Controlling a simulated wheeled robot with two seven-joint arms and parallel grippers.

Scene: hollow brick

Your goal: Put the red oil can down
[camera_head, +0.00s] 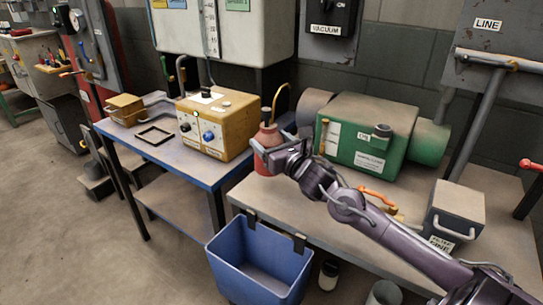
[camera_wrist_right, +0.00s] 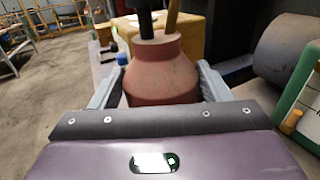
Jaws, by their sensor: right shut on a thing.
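The red oil can (camera_head: 266,138) has a thin curved copper-coloured spout and shows at the left end of the bench (camera_head: 300,208), left of the green machine. My right gripper (camera_head: 267,154) comes in from the right and is shut on the can's body. In the right wrist view the can (camera_wrist_right: 163,72) stands upright between the two grey fingers (camera_wrist_right: 160,88). Its base is hidden there by my gripper. I cannot tell whether the base touches the bench top. My left gripper is not in view.
The green machine (camera_head: 368,132) stands right of the can. A yellow control box (camera_head: 217,125) sits on the blue-edged table to the left. A blue bin (camera_head: 258,262) hangs at the bench's front edge. An orange-handled tool (camera_head: 378,198) and a grey filter box (camera_head: 455,213) lie further right.

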